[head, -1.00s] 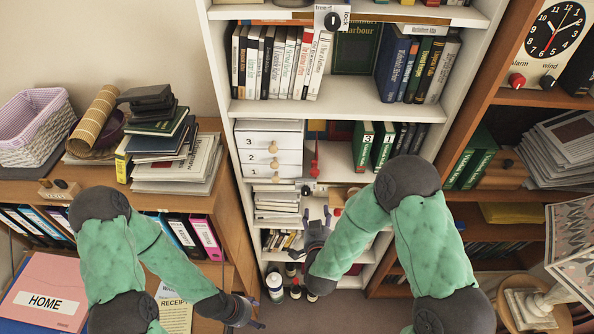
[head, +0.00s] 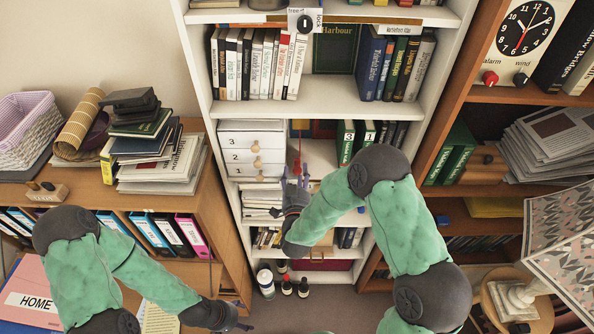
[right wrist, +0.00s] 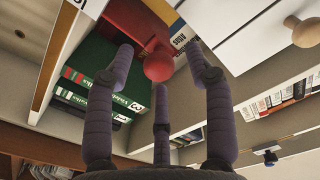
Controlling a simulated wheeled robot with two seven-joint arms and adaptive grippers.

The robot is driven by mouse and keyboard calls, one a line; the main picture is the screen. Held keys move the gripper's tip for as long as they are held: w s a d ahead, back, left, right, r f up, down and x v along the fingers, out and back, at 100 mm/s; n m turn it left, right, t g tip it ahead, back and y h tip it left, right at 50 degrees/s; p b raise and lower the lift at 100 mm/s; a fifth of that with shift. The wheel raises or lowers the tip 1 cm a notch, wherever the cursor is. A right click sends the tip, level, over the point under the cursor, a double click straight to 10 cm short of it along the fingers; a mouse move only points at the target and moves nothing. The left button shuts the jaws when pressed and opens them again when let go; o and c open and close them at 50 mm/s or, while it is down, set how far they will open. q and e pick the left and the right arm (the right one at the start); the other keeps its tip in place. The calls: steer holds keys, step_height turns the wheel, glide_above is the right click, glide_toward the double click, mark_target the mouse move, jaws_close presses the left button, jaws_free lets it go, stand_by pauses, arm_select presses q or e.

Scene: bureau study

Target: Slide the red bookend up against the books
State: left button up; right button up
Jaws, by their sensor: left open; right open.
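The red bookend (head: 298,160) stands in the middle shelf compartment, to the left of the green numbered books (head: 346,142). In the right wrist view, the bookend (right wrist: 128,22) carries a round red knob (right wrist: 158,66). My right gripper (head: 296,174) is open in front of the bookend. In the right wrist view its fingers (right wrist: 159,62) spread around the knob; I cannot tell whether they touch it. The green books also show in the right wrist view (right wrist: 98,90). My left gripper (head: 244,318) is open and empty, low near the brown cabinet.
White drawers (head: 252,150) stand close to the left of the bookend. A yellow book (right wrist: 163,10) is near the bookend in the right wrist view. Shelf uprights and the board above bound the compartment. Several bottles (head: 286,285) stand below.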

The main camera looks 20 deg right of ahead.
steer(key=shift+w+d, duration=0.25)
steer(key=shift+w, duration=0.45)
jaws_close()
steer(key=shift+d, duration=0.1)
steer(key=shift+d, duration=0.35)
steer(key=s+d+b, duration=0.2)
steer(key=d+b, duration=0.1)
steer(key=d, duration=0.6)
steer(key=s+d+b, duration=0.3)
steer(key=d+b, duration=0.1)
steer(key=d, duration=0.5)
steer(key=shift+s+r, duration=0.15)
